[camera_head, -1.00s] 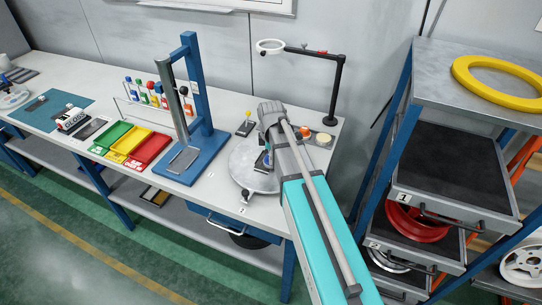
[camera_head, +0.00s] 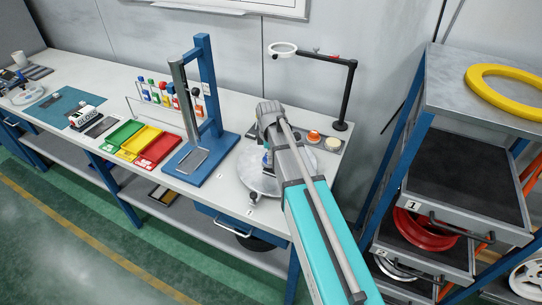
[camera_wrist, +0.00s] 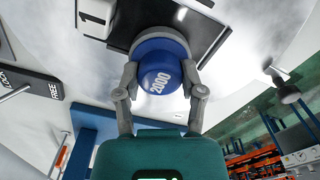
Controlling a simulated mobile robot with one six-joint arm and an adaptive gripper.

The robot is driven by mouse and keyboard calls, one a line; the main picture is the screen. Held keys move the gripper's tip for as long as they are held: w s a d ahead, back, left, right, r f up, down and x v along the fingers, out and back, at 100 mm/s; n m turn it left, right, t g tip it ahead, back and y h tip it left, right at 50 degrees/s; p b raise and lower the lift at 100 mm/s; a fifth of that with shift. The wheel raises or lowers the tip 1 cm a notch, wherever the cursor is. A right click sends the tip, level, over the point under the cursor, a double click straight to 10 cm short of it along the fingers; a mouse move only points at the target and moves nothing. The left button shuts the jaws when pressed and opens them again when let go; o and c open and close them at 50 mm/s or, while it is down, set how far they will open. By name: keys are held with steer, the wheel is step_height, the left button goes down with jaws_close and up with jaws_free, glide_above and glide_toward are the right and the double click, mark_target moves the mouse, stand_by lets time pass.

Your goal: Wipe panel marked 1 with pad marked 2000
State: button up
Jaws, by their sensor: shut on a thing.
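My gripper (camera_wrist: 160,82) is shut on the round blue pad marked 2000 (camera_wrist: 158,68), with one finger on each side of it. The pad lies over a dark panel (camera_wrist: 207,32) in the wrist view and hides part of it; I cannot tell whether they touch. A white tag marked 1 (camera_wrist: 97,14) is beside the panel. Panel and tag are on a round grey plate (camera_wrist: 245,62). In the head view the plate (camera_head: 254,181) stands at the bench's right end, and my arm hides most of the pad and panel.
A blue stand (camera_head: 206,100) is left of the plate. An orange pad (camera_head: 314,136) and a cream pad (camera_head: 333,144) lie behind it. A black ring-topped arm (camera_head: 350,95) rises at the back. A rack with drawers (camera_head: 465,185) stands right of the bench.

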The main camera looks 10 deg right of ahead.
steer(key=shift+r, duration=0.1)
steer(key=shift+r+p, duration=2.95)
steer(key=shift+p, duration=0.05)
steer(key=shift+r+p, duration=1.5)
steer(key=shift+p, duration=0.05)
